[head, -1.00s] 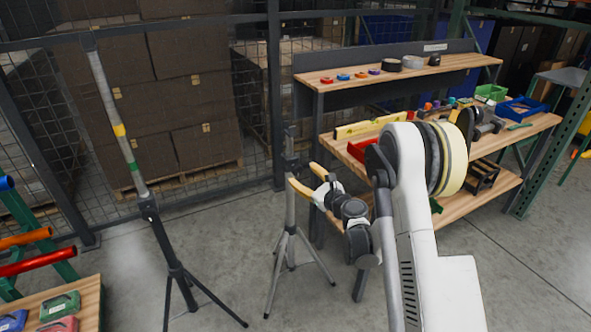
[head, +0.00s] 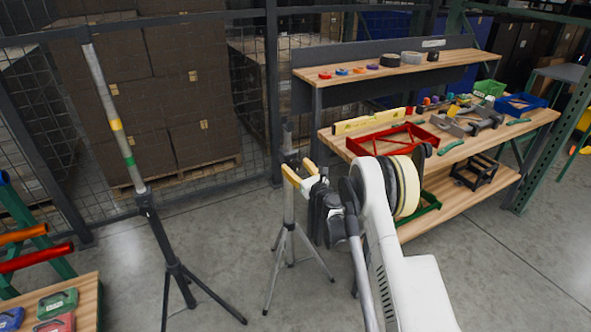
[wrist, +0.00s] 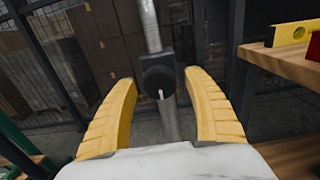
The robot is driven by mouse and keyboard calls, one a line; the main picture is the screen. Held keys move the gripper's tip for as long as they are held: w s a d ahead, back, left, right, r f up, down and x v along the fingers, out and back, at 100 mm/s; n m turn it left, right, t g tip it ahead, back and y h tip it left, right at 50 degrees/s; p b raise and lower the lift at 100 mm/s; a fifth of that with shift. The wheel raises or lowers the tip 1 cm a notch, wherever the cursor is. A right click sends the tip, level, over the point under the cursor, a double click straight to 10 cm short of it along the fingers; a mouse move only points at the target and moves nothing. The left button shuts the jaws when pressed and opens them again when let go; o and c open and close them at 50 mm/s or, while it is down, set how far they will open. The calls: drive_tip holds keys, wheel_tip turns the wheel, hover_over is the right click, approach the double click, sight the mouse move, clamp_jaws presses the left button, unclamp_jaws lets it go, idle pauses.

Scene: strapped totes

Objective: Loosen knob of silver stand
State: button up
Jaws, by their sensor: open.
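The silver stand (head: 289,208) is a grey tripod on the floor, left of the workbench, with its pole upright. In the wrist view its pole (wrist: 149,24) rises through a dark collar with a round black knob (wrist: 158,82) facing me. A small light pin or lever shows at the knob's middle. My gripper (head: 299,169) has yellow fingers and is open. In the wrist view its fingers (wrist: 162,80) stand on both sides of the knob, with gaps left and right; I cannot tell how far the tips reach past it. In the head view the fingers partly cover the collar.
A taller black tripod with a banded pole (head: 155,225) stands to the left. The workbench (head: 400,150) on the right carries a yellow level (head: 368,121), a red frame (head: 385,139) and small tools. A mesh fence stands behind. Floor in front is free.

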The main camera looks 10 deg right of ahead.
drive_tip(key=shift+w, duration=0.2)
drive_tip(key=shift+c, duration=0.2)
drive_tip(key=c, duration=1.1)
